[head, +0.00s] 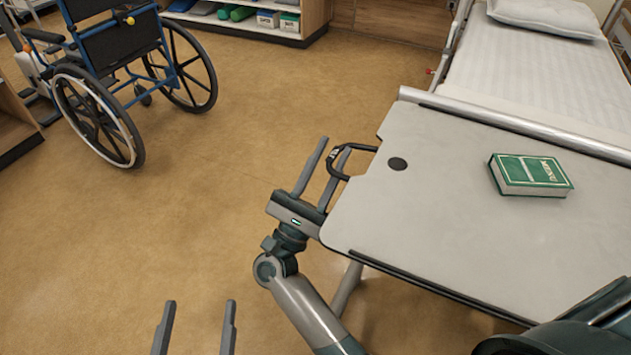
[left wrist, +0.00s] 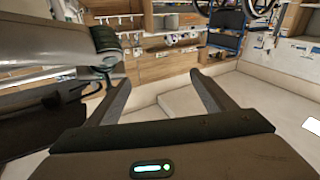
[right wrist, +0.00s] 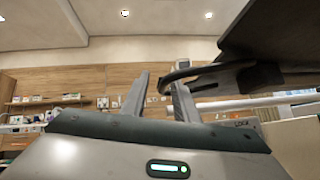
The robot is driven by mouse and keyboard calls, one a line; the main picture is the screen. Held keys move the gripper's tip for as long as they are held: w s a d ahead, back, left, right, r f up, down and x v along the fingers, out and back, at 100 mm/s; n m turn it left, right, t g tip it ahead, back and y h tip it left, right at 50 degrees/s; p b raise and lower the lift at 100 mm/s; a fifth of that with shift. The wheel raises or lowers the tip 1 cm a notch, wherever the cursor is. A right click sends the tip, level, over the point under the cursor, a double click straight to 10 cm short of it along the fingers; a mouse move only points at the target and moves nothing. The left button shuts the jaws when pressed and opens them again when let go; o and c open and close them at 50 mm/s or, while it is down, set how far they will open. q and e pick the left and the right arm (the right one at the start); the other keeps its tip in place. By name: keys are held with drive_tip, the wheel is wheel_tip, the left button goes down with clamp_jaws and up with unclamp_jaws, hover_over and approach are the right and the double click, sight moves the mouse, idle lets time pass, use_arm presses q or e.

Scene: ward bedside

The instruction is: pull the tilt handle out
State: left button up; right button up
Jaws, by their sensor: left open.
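The tilt handle is a black loop (head: 361,147) at the left edge of the grey overbed table (head: 440,215). It also shows in the right wrist view (right wrist: 205,70), under the dark tabletop. My right gripper (head: 334,145) is at the loop's outer end. Its fingers are apart, with a visible gap, and the loop's end lies at or between the fingertips. I cannot tell whether either finger touches it. My left gripper (head: 200,303) is open and empty over the floor at the bottom, away from the table.
A green book (head: 530,175) lies on the tabletop, near a dark round spot (head: 397,164). A bed (head: 540,70) stands behind the table. A wheelchair (head: 120,70) is at the upper left, and a shelf (head: 245,20) is at the back. The floor between is clear.

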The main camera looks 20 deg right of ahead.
use_arm(q)
wheel_tip(320, 180, up, 6)
drive_tip(key=s+t+h+b, duration=0.1)
drive_tip(key=s+t, duration=0.2)
drive_tip(key=shift+d+r+t+h+b, duration=0.2)
drive_tip(key=shift+t+h+b, duration=0.1)
drive_tip(key=shift+t+b, duration=0.1)
use_arm(e)
drive_tip(key=v, duration=1.1)
drive_tip(key=shift+a+f, duration=0.15)
drive_tip(key=shift+a, duration=0.1)
drive_tip(key=shift+s+n, duration=0.15)
drive_tip(key=shift+n, duration=0.15)
